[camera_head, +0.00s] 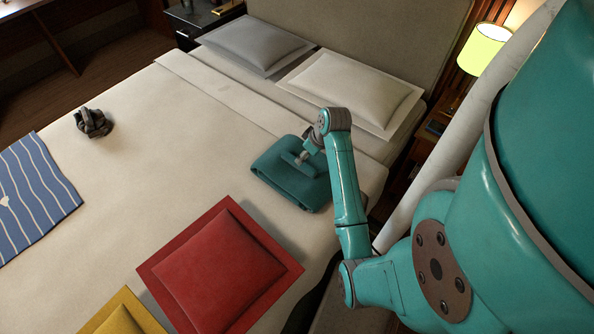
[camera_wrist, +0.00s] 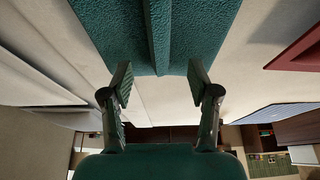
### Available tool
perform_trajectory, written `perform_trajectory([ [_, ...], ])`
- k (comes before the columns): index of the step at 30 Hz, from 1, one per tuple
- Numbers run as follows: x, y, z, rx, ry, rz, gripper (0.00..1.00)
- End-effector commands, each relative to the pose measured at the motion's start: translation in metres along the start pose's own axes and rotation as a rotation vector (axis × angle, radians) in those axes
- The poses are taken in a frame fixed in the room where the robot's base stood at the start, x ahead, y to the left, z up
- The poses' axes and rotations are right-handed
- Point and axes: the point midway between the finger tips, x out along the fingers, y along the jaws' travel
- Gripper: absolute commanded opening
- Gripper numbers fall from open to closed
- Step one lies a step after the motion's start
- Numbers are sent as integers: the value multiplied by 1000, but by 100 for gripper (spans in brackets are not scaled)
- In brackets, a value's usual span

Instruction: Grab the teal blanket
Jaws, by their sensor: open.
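The teal blanket (camera_head: 283,176) lies folded on the bed near its right edge, below the white pillow. In the wrist view the blanket (camera_wrist: 180,30) fills the top middle, with a fold line running between my fingers. My gripper (camera_wrist: 160,85) is open, with its two fingers apart and their tips at the blanket's near edge. In the head view my gripper (camera_head: 303,158) is over the blanket's upper part, partly hidden by my own wrist. I cannot tell whether the fingers touch the cloth.
A red cushion (camera_head: 222,268) and a yellow cushion (camera_head: 126,314) lie toward the front of the bed. A striped blue cloth (camera_head: 35,195) and a dark crumpled object (camera_head: 92,123) are at left. A white pillow (camera_head: 350,88) and grey pillow (camera_head: 258,45) are by the headboard. The bed's middle is clear.

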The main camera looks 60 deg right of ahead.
Motion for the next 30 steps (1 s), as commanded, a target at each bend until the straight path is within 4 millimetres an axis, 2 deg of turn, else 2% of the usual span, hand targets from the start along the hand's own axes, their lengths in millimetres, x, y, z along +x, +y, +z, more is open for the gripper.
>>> perform_trajectory([
  [3, 14, 0, 0, 0, 0, 0, 60],
  [10, 29, 0, -2, 0, 0, 1, 60],
  [18, 64, 1, -5, 0, -1, 1, 60],
  [28, 71, 1, -5, 0, 1, 2, 60],
  [29, 71, 1, -5, 0, 1, 2, 55],
  [30, 71, 1, -5, 0, 1, 2, 45],
])
